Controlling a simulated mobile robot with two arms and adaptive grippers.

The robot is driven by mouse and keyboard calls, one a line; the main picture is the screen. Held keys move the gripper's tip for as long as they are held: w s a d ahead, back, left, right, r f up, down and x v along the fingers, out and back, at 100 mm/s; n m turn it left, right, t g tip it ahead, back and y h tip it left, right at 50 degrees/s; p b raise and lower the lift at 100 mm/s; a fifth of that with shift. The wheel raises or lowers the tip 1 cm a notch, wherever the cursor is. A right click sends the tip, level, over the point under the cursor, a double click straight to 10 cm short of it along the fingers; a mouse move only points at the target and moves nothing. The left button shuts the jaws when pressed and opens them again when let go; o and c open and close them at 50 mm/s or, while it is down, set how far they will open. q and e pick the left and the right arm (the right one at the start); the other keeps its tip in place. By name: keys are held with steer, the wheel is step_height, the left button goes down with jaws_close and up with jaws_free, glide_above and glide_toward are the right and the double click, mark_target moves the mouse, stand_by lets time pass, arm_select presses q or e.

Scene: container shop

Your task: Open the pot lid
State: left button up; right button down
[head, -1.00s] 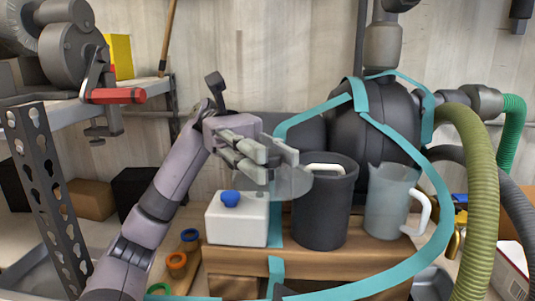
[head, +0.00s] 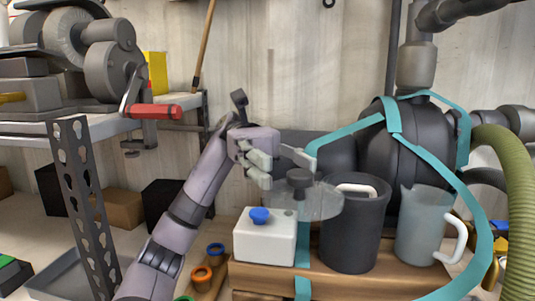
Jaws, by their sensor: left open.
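A round clear lid (head: 318,204) with a dark knob (head: 300,182) shows level, between the white box and the dark grey pot (head: 350,238). Its right edge overlaps the pot's left rim in the picture. I cannot tell what it rests on. The pot stands upright on the wooden stand, with a white handle (head: 358,189) at its top. My left gripper (head: 279,164) is open, its fingers spread just above and left of the knob, with nothing between them. My right gripper is not in view.
A white box with a blue knob (head: 265,241) stands left of the pot on the wooden stand (head: 340,282). A translucent jug (head: 421,226) stands to the right. Teal straps (head: 345,130) cross a dark round tank (head: 425,150) behind. A metal shelf post (head: 82,205) stands at left.

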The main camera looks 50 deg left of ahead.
arm_select(q)
steer(key=v, duration=0.7)
steer(key=shift+c, duration=0.5)
